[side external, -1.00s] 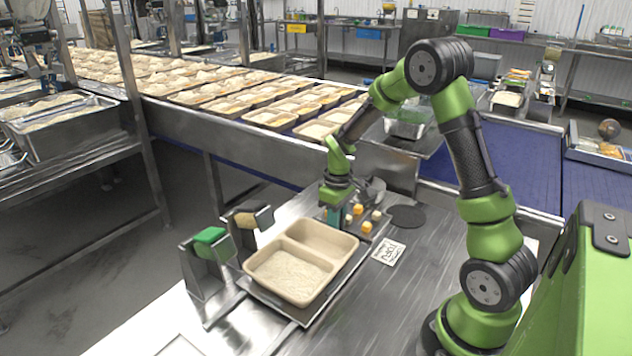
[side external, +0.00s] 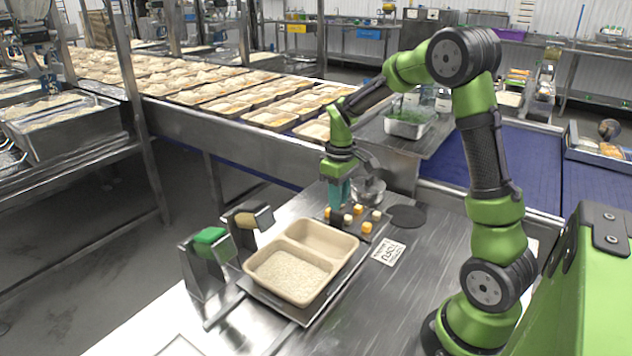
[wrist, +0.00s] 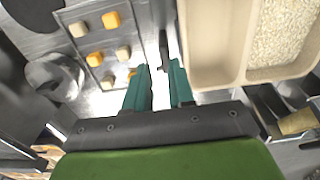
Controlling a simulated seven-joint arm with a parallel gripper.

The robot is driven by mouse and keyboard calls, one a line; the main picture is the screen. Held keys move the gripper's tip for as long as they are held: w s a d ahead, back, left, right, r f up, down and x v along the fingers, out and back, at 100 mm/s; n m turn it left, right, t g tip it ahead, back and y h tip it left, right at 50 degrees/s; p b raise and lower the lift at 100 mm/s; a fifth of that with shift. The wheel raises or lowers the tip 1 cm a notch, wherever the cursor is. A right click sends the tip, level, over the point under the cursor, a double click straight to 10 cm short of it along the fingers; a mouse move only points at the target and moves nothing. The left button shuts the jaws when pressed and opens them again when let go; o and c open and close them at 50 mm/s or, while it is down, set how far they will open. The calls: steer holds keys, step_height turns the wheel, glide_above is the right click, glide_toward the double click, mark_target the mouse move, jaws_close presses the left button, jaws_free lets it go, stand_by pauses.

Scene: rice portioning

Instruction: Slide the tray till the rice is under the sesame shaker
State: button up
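A beige two-compartment tray (side external: 352,247) sits on a metal plate. Rice (side external: 290,275) fills its near compartment and the other looks empty; the tray also shows at the right in the wrist view (wrist: 243,45). Two shakers sit in metal brackets left of the tray, one green (side external: 209,236) and one tan (side external: 245,219). I cannot tell for sure which holds sesame. The rice is to the right of both. My gripper (side external: 339,208) is above the table behind the tray. Its teal fingers are apart and empty in the wrist view (wrist: 160,72), with a dark upright piece (wrist: 163,47) beyond their tips.
A board of small orange and beige cubes (side external: 372,216) lies beside my gripper. A metal bowl (side external: 370,190), a black disc (side external: 407,216) and a printed card (side external: 388,253) are nearby. A conveyor of filled trays (side external: 230,97) runs behind. The table's right side is mostly clear.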

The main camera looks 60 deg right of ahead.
step_height(320, 180, up, 10)
steer(key=shift+r, duration=0.15)
stand_by(0.4)
steer(key=s+a+r+m+t+y, duration=0.1)
steer(key=s+a+m+t, duration=0.1)
steer(key=s+a, duration=0.4)
steer(key=s+a+r+m+t+y, duration=0.1)
steer(key=s+a+t, duration=0.4)
steer(key=a, duration=0.7)
steer(key=shift+s+a+r+m, duration=0.4)
steer(key=shift+s+r+m, duration=0.1)
steer(key=shift+s+r, duration=0.4)
